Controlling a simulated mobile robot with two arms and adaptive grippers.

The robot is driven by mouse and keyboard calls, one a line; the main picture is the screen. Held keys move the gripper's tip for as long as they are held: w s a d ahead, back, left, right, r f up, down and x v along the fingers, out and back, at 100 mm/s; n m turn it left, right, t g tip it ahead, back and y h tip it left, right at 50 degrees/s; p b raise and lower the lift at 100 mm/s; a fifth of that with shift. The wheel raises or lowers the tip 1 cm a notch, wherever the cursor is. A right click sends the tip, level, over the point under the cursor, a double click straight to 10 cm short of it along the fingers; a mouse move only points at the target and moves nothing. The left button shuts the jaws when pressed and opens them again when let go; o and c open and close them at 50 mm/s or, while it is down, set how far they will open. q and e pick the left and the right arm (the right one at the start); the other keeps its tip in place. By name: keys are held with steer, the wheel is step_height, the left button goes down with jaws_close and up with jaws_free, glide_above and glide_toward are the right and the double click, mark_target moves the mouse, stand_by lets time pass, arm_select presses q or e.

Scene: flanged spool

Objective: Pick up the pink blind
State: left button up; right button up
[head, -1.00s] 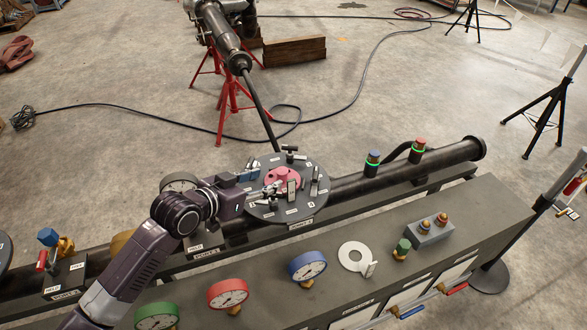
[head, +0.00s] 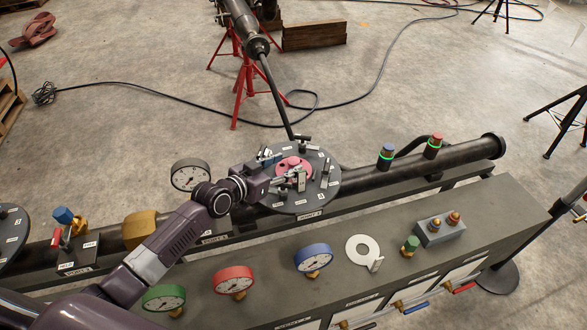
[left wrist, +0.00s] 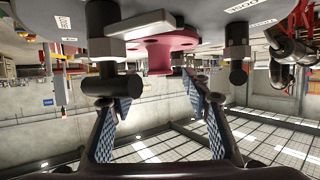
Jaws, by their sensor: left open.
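The pink blind (head: 293,164) sits on the round dark flange plate (head: 275,201) among small clamps and posts. My left gripper (head: 289,178) reaches in from the left at the plate, close to the blind, and partly covers it. In the left wrist view, the pink blind (left wrist: 160,50) shows as a flanged spool against the plate at the top. My left gripper (left wrist: 155,104) is open there, with its fingers apart and nothing held. The blind's neck is beyond the fingertips; whether they touch it I cannot tell. My right gripper is not in view.
Dark clamp posts (left wrist: 237,52) stand either side of the blind. A black rod (head: 274,92) runs down to the plate's far side. The front bench carries red (head: 232,280) and blue (head: 313,257) gauges and a white ring (head: 362,250). A blue-topped valve (head: 387,151) stands right on the pipe.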

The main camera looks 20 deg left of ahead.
mark_target(295, 159)
arm_select(q)
steer(key=x, duration=0.4)
steer(key=shift+w+d, duration=0.1)
steer(key=shift+w, duration=0.1)
steer(key=shift+s, duration=0.1)
steer(key=shift+c, duration=0.3)
jaws_close()
steer(key=shift+r, duration=0.2)
